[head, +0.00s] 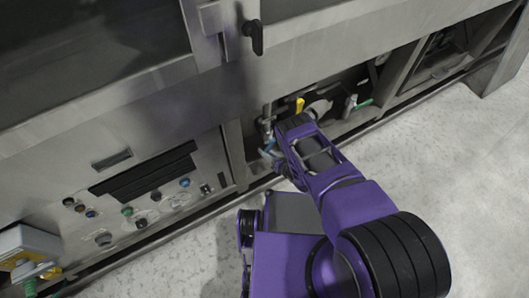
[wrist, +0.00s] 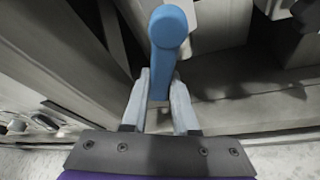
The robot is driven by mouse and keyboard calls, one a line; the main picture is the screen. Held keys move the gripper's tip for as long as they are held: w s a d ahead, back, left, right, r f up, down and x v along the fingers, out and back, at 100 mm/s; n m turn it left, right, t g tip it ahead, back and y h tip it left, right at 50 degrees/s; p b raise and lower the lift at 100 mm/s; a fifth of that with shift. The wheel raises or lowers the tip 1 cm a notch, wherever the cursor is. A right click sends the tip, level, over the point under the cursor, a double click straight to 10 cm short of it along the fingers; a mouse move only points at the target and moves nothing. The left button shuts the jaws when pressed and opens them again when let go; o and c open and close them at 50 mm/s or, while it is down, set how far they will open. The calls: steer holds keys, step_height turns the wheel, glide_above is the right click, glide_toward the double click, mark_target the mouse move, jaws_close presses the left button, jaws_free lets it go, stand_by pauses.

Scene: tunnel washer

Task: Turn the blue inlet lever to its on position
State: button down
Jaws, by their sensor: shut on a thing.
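The blue inlet lever (wrist: 168,30) fills the upper middle of the wrist view, with its rounded end facing the camera. My gripper (wrist: 161,90) is shut on the lever's shaft, one grey finger on each side of it. In the head view a small part of the blue lever (head: 269,146) shows at the open bay low in the machine, just left of my gripper (head: 277,163). My wrist hides most of the grip there. The lever's pivot and any on or off marking cannot be made out.
A yellow lever (head: 300,105) and a green handle (head: 363,104) sit in the same bay to the right. A panel with several buttons (head: 127,211) is at left. A black door handle (head: 253,37) sticks out above. The floor (head: 440,170) at right is clear.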

steer(key=shift+w+d, duration=0.1)
steer(key=shift+w, duration=0.05)
stand_by(0.5)
steer(key=c, duration=0.7)
jaws_free()
steer(key=shift+d, duration=0.1)
